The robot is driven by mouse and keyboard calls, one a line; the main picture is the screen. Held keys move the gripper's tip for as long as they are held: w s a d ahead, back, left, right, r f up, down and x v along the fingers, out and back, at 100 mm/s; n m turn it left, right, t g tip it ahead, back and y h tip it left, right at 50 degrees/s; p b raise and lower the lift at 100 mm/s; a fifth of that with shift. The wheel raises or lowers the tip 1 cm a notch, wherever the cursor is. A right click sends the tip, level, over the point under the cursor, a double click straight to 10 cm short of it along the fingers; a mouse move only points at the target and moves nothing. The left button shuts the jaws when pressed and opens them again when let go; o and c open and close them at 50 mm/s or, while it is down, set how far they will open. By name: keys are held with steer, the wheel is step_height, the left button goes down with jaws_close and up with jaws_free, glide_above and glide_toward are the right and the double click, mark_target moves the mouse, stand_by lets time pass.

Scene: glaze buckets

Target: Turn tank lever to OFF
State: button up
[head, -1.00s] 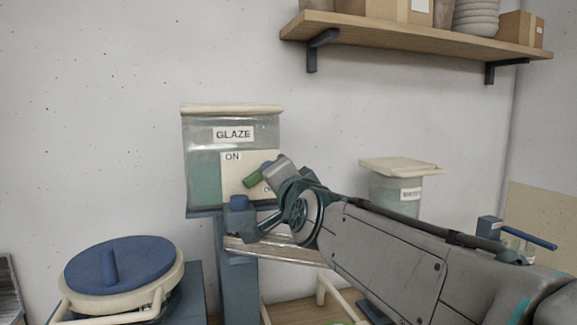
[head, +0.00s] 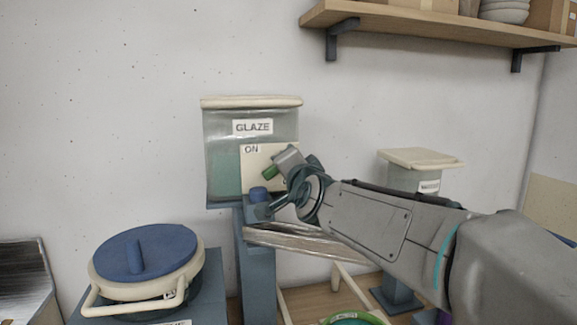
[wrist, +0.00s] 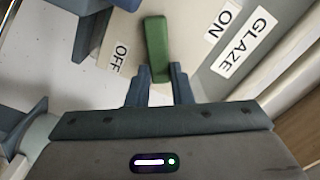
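The glaze tank (head: 222,150) stands against the wall in the head view, with a cream plate (head: 250,160) on its front. Its green lever (head: 270,171) is largely hidden by my gripper (head: 285,160). In the wrist view the lever (wrist: 156,45) lies across the plate between the ON label (wrist: 223,20) and the OFF label (wrist: 119,58).
A blue-lidded bucket (head: 145,255) stands at lower left. A smaller lidded container (head: 428,180) is at right behind my arm. A wooden shelf (head: 430,25) juts out above. A blue post (head: 253,265) stands below the tank.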

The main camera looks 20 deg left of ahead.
steer(key=shift+f+b, duration=0.15)
steer(key=shift+b, duration=0.15)
jaws_close()
steer(key=shift+w+d+f+m+b, duration=0.1)
steer(key=shift+f+m+b, duration=0.25)
steer(key=shift+m+b, duration=0.65)
steer(key=shift+w+d+f+m+b, duration=0.1)
steer(key=shift+f+m+b, duration=0.3)
steer(key=shift+m+b, duration=0.6)
steer(key=shift+d+f+m+b, duration=0.1)
steer(key=shift+f+m+b, duration=0.25)
steer(key=shift+m+b, duration=0.65)
steer(key=shift+m, duration=0.3)
steer(key=o, duration=0.9)
jaws_free()
steer(key=shift+c, duration=0.2)
steer(key=shift+s, duration=0.1)
steer(key=b+v, duration=0.3)
steer(key=v, duration=1)
steer(key=shift+s+d, duration=0.2)
steer(key=shift+s, duration=0.1)
